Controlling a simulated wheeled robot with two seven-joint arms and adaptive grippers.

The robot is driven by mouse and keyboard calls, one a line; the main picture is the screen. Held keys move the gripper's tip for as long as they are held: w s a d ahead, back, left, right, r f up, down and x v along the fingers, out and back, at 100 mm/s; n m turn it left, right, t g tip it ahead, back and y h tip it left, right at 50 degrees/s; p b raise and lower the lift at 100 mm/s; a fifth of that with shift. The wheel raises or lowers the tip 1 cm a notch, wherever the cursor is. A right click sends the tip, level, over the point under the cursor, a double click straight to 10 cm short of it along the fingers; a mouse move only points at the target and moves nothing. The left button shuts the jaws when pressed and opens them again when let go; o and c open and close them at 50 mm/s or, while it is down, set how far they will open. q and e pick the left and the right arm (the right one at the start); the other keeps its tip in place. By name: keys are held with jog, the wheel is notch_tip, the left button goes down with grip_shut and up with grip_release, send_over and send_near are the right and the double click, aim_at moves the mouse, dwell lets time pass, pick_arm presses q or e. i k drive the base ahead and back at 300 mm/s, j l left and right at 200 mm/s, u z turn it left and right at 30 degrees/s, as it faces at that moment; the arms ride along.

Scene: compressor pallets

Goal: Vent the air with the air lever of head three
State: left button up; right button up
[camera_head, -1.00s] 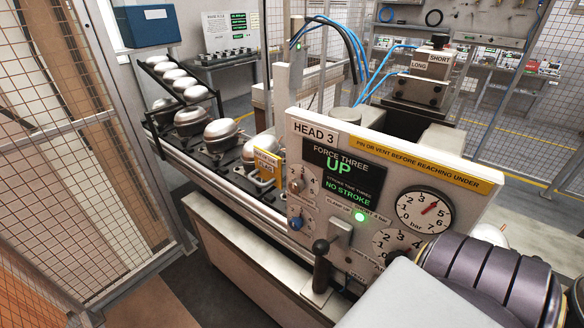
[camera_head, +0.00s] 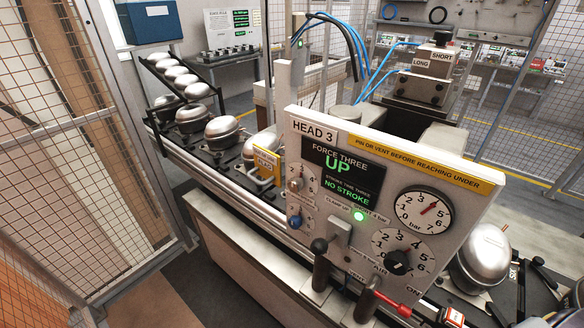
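The Head 3 panel (camera_head: 460,215) stands in the middle, tilted in view. Its air lever (camera_head: 392,302) has a red handle at the panel's lower edge. The red handle points right and slightly down, towards the ON label (camera_head: 412,291); the AIR label (camera_head: 380,266) is above it. The display (camera_head: 341,172) reads FORCE THREE UP and NO STROKE, and a green lamp (camera_head: 359,216) is lit. Neither of my grippers is in view.
A black-knobbed lever (camera_head: 320,265) stands left of the air lever. A black regulator knob (camera_head: 398,262) sits above it. A silver compressor (camera_head: 485,256) is close on the right, and more compressors line the conveyor (camera_head: 225,178) at left. A mesh fence (camera_head: 60,150) bounds the left.

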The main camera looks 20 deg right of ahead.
aim_at(390, 302)
jog(key=k+z, duration=0.1)
jog(key=z, duration=0.35)
jog(key=k+z, duration=0.1)
jog(key=z, duration=0.35)
jog(key=l+z, duration=0.15)
jog(key=z, duration=0.3)
